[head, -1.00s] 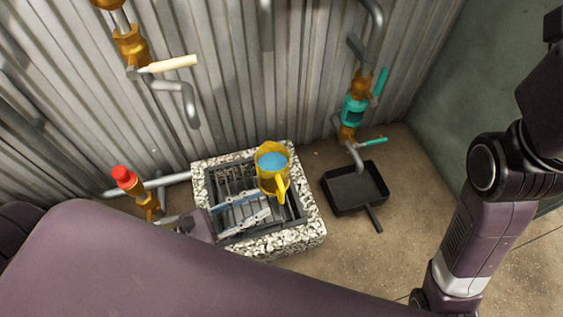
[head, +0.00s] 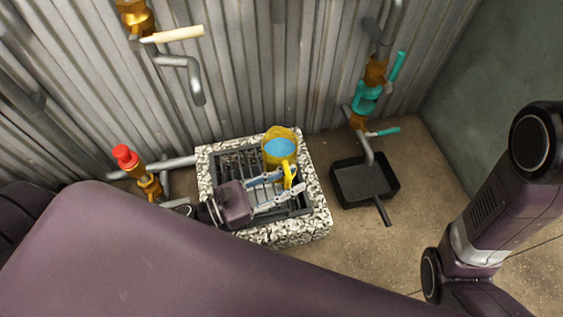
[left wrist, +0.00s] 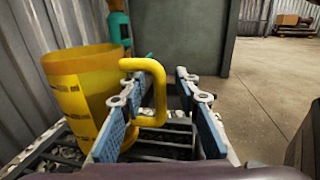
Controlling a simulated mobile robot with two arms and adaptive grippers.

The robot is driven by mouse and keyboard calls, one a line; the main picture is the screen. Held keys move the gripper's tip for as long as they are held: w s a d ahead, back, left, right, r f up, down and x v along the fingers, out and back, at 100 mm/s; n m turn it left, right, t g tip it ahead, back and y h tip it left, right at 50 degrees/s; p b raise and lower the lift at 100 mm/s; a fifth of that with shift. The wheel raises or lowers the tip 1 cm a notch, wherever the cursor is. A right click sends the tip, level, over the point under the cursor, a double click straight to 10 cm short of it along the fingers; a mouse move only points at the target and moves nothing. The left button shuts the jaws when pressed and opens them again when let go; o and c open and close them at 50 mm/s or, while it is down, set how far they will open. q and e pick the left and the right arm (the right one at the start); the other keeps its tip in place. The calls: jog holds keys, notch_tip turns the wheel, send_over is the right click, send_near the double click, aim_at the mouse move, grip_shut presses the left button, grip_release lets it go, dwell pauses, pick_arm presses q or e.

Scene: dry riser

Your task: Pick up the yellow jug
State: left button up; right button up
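The yellow jug (head: 270,150), with blue showing inside it, stands upright on a dark grate (head: 235,165) set in a speckled stone surround (head: 320,215). Its handle (head: 289,176) points toward me. My left gripper (head: 285,184) is open at the handle, one finger on each side. In the left wrist view the jug (left wrist: 80,85) is at the left, and its handle (left wrist: 158,85) lies between the fingers of my left gripper (left wrist: 160,78), nearer the left one. A gap shows to the right finger. My right gripper is out of view; only my right arm's links show.
A red-capped brass valve (head: 125,157) on a pipe stands left of the surround. A black pan (head: 362,183) lies on the floor to the right, below a teal-handled valve (head: 366,98). A corrugated wall (head: 250,70) rises behind. Bare floor is at the right.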

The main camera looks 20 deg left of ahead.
pick_arm(q)
grip_shut()
dwell(0.4)
jog(key=shift+r, duration=0.1)
